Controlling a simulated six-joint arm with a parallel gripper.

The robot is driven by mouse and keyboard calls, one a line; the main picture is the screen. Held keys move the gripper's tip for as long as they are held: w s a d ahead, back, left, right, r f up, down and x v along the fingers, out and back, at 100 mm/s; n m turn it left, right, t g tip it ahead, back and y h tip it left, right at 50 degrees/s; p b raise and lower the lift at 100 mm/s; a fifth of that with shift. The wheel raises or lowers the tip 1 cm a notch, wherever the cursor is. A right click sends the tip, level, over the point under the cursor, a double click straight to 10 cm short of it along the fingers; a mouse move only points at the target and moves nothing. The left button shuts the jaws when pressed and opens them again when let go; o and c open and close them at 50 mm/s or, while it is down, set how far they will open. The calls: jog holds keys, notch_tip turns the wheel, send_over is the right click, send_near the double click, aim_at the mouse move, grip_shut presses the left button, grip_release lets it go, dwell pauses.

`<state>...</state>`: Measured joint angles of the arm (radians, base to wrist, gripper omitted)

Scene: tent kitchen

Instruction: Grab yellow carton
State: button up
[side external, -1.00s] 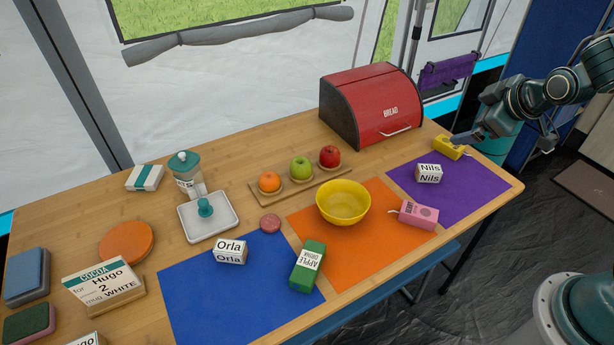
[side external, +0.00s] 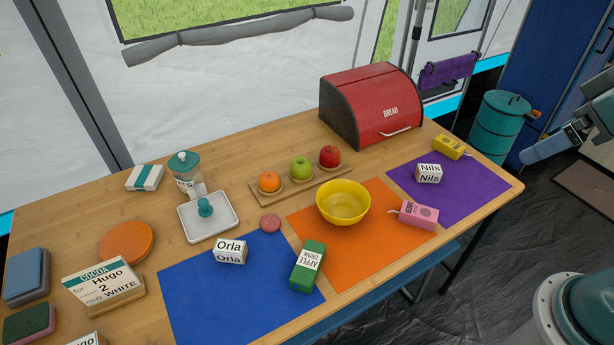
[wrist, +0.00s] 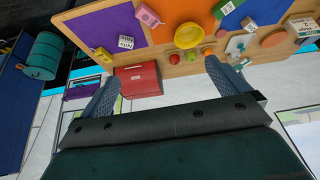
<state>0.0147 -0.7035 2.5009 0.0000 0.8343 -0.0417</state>
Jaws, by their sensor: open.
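The yellow carton (side external: 448,147) lies on the table's right end, at the upper corner of the purple mat (side external: 470,198). In the wrist view the yellow carton (wrist: 103,54) is small and upside-down in the picture, left of the bread box. My gripper (side external: 546,148) is off the table's right end, to the right of the carton and apart from it. In the wrist view my gripper (wrist: 161,78) has its two fingers wide apart with nothing between them.
The red bread box (side external: 370,107) stands left of the carton. A white Nils box (side external: 429,173) and a pink carton (side external: 419,214) lie on the purple mat. A teal barrel (side external: 495,125) stands beyond the table's right end. A green carton (side external: 307,266) is farther left.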

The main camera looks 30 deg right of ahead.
jog(key=shift+s+a+r, duration=0.15)
jog(key=shift+s, duration=0.65)
jog(key=shift+c, duration=0.2)
jog(key=c, duration=0.6)
jog(key=shift+c, duration=0.2)
jog(key=shift+w, duration=0.1)
